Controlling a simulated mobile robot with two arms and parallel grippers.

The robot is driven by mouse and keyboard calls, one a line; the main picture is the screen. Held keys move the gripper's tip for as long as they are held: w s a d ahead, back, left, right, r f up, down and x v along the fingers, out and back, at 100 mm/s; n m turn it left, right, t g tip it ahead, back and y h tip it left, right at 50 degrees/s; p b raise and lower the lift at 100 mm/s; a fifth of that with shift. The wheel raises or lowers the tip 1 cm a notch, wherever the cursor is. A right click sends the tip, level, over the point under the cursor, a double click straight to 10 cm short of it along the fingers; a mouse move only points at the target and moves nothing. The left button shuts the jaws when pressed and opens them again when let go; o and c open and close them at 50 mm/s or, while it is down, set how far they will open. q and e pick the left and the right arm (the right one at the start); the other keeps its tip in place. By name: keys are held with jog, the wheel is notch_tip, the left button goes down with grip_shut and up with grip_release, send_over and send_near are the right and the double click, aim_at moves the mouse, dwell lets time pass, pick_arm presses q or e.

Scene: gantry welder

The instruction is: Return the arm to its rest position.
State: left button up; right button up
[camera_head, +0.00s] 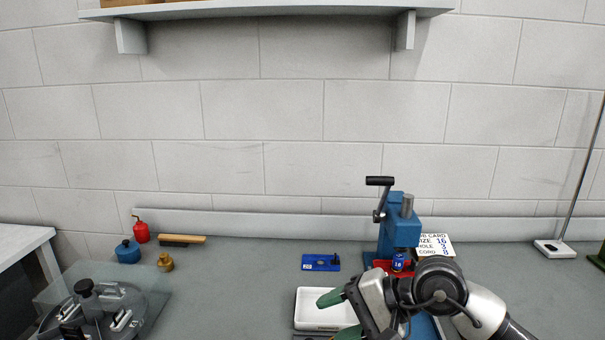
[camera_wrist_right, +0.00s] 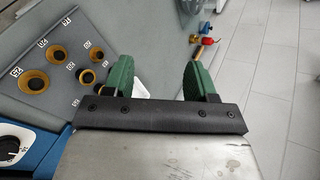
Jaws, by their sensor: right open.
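My right arm (camera_head: 440,290) comes in from the lower right over the bench. Its gripper (camera_head: 337,314) has green fingers and sits over a white tray (camera_head: 307,309), pointing left. In the right wrist view the gripper (camera_wrist_right: 156,78) has its two fingers spread apart, with nothing held between them. I cannot tell how high it is above the tray. My left gripper is not in view.
A blue press (camera_head: 398,232) with a lever stands behind my arm, beside a printed card (camera_head: 437,246). A blue block (camera_head: 321,262), a brush (camera_head: 182,239), a red oil can (camera_head: 140,230) and a round fixture (camera_head: 95,310) are on the bench. A shelf (camera_head: 270,12) hangs above.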

jog(key=s+a+r+m+t+y, duration=0.35)
jog(key=r+m+y, duration=0.25)
jog(key=m+y, duration=0.35)
jog(key=w+d+f+m+t+h, duration=0.15)
jog(key=d+m+t+h, duration=0.55)
jog(key=m, duration=0.8)
jog(key=w+d+f+m+t+h, duration=0.1)
jog(key=d+f+m+t+h, duration=0.15)
jog(key=m+t+h, duration=0.9)
jog(key=s+d+f+m+g+h, duration=0.2)
jog(key=d+f+m+g, duration=0.25)
jog(key=f+m, duration=0.4)
jog(key=s+d+f+m+g+h, duration=0.1)
jog(key=s+d+f+m+g, duration=0.3)
jog(key=m, duration=0.7)
jog(key=s+f+m+g+y, duration=0.1)
jog(key=s+f+m+g, duration=0.7)
jog(key=s+f+g, duration=0.7)
jog(key=s+f+t+b, duration=0.1)
jog(key=s+f+b, duration=0.15)
jog(key=f, duration=2.55)
jog(key=s+d+f+b, duration=0.1)
jog(key=s+d+f, duration=0.2)
jog(key=s+f, duration=1.3)
jog(key=shift+s+f+g, duration=0.25)
jog(key=shift+s+g, duration=0.05)
jog(key=shift+g, duration=0.15)
